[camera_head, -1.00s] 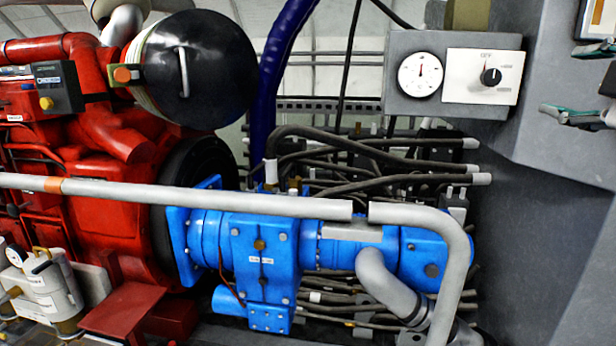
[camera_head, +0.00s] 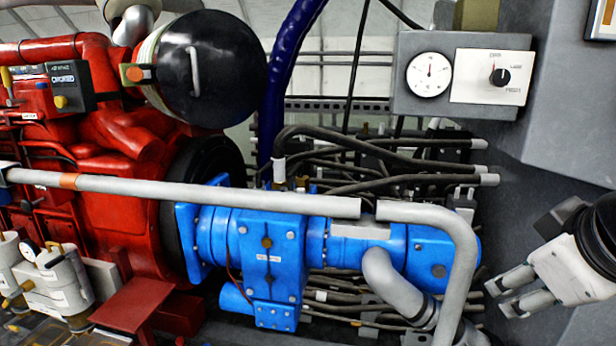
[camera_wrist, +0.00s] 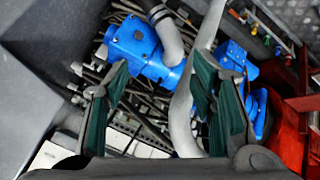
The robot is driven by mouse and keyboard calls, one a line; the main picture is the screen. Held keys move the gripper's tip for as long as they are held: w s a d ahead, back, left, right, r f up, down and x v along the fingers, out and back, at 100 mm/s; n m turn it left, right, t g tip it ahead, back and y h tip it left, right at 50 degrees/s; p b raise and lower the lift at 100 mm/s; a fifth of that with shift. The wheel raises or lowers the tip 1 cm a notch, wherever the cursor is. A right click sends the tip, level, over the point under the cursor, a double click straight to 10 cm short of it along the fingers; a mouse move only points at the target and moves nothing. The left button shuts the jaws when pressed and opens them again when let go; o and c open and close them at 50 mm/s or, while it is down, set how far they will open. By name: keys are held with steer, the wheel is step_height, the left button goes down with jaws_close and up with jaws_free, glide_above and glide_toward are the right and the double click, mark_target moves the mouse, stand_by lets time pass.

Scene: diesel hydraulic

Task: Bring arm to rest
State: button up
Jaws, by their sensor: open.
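My gripper (camera_head: 507,293) is at the right edge of the head view, with its dark wrist and pale body reaching in from the right. Its fingers point left, in front of the grey wall. In the wrist view my gripper (camera_wrist: 160,70) shows two green-padded fingers spread apart with nothing held between them. Beyond the fingers lie the blue hydraulic pump (camera_wrist: 135,45) and a grey pipe (camera_wrist: 183,115). Most of my arm is out of view.
The head view shows a red engine (camera_head: 110,200), the blue pump (camera_head: 255,250), a long grey pipe (camera_head: 220,195) and black hoses. A grey control box (camera_head: 405,50) with a gauge (camera_head: 429,75) and rotary knob (camera_head: 499,77) is upper right. Grey wall (camera_head: 520,200) stands behind my gripper.

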steer(key=s+a+f+m+g+y, duration=0.3)
steer(key=s+a+f+g, duration=0.3)
steer(key=s+a+f, duration=0.35)
step_height(320, 180, up, 17)
steer(key=s+t+p, duration=0.1)
steer(key=t+p, duration=0.1)
steer(key=p, duration=1.1)
steer(key=shift+s+t, duration=0.15)
steer(key=shift+t, duration=0.25)
steer(key=shift+f, duration=0.1)
